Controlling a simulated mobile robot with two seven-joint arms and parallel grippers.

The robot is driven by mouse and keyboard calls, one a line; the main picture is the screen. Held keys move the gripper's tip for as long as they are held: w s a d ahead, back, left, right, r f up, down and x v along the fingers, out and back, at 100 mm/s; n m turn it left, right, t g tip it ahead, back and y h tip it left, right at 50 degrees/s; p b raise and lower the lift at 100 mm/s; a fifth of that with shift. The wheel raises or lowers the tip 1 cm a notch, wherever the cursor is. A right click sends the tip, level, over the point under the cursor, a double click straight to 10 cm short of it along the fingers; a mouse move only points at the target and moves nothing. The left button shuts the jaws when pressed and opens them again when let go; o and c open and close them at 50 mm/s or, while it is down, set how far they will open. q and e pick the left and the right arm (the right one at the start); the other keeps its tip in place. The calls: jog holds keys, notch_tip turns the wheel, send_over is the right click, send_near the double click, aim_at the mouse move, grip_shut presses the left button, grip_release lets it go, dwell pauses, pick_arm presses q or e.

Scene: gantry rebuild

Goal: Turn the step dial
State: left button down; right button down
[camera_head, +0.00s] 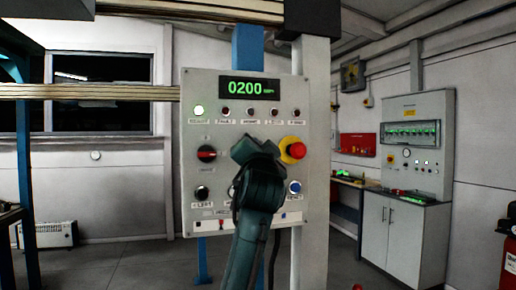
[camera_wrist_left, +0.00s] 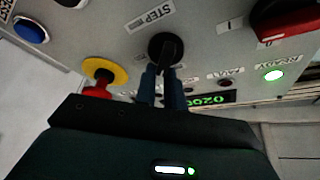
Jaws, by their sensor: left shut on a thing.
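The step dial (camera_wrist_left: 166,48) is a black knob on the grey control panel (camera_head: 205,118), beside a STEP label (camera_wrist_left: 150,17) that appears upside down in the left wrist view. My left gripper (camera_wrist_left: 164,78) has its two dark fingers shut on the knob, one on each side. In the head view my left gripper (camera_head: 254,152) and wrist cover the middle of the panel and hide the dial. The green display (camera_head: 248,88) above reads 0200. My right gripper is not in view.
A red emergency-stop button (camera_head: 296,150) on a yellow base sits close right of my gripper. A red rotary switch (camera_head: 206,153) and a black button (camera_head: 202,192) are to its left. A blue button (camera_head: 295,187) is at lower right. The green ready lamp (camera_head: 198,110) is lit.

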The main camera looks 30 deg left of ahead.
pick_arm(q)
jog(key=shift+w+a+f+m, duration=0.1)
jog(key=shift+a+f+m, duration=0.1)
jog(key=shift+f+m, duration=0.25)
jog(key=c, duration=1.7)
grip_release()
jog(key=shift+o, duration=1.1)
jog(key=shift+a, duration=0.25)
jog(key=b+v, duration=0.4)
jog(key=v, duration=0.9)
jog(key=shift+s+r, duration=0.25)
jog(key=shift+r, duration=0.05)
jog(key=shift+d, duration=0.1)
